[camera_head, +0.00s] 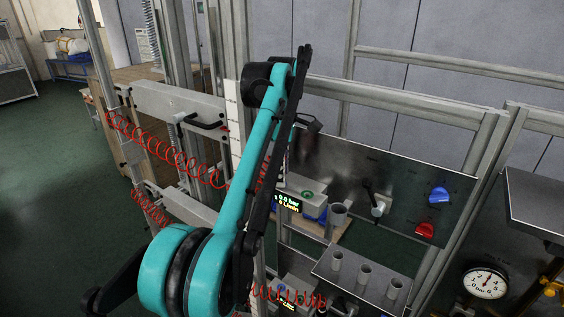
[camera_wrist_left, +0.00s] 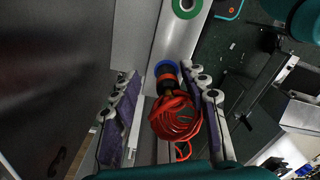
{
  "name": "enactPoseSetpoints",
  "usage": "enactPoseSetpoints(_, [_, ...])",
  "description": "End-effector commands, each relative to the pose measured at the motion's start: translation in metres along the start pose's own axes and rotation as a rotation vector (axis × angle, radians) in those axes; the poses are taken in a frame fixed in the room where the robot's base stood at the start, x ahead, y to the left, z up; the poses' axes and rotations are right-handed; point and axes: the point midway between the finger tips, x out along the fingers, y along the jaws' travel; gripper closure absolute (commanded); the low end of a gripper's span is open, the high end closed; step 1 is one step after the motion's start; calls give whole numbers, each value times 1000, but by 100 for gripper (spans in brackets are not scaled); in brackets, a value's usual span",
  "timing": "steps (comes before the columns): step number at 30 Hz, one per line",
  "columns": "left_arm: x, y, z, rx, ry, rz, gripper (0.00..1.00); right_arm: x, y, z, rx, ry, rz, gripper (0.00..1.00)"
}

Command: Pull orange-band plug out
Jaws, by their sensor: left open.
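In the left wrist view, a dark plug with an orange band (camera_wrist_left: 165,75) sits at a blue-ringed port (camera_wrist_left: 165,65) on a grey bar. A red coiled hose (camera_wrist_left: 175,120) bunches at its near end. My left gripper (camera_wrist_left: 158,74) is open, with one purple-padded finger on each side of the plug and hose. Gaps show between the fingers and the plug. In the head view, my teal left arm covers much of the middle, and its gripper is mostly hidden behind it. My right gripper is in neither view.
A green-ringed port (camera_wrist_left: 187,8) is farther along the bar. In the head view, red coiled hoses (camera_head: 165,150) hang at the left. A metal panel with a blue knob (camera_head: 438,195) and red knob (camera_head: 424,230) stands right, above a round gauge (camera_head: 485,283).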

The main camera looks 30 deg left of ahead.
Motion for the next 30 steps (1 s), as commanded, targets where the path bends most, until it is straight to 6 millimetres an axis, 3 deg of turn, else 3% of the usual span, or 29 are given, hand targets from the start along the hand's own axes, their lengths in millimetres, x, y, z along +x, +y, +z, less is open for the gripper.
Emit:
enactPoseSetpoints(9, [2, 0, 0, 0, 0, 0, 58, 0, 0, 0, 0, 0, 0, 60])
enactPoseSetpoints(14, [2, 0, 0, 0, 0, 0, 100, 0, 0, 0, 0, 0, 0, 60])
enactPoseSetpoints(17, [2, 0, 0, 0, 0, 0, 100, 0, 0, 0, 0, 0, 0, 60])
enactPoseSetpoints(18, [2, 0, 0, 0, 0, 0, 88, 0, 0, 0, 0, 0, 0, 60])
enactPoseSetpoints(20, [2, 0, 0, 0, 0, 0, 100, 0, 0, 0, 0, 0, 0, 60])
enactPoseSetpoints(30, [0, 0, 0, 0, 0, 0, 100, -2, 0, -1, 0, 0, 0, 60])
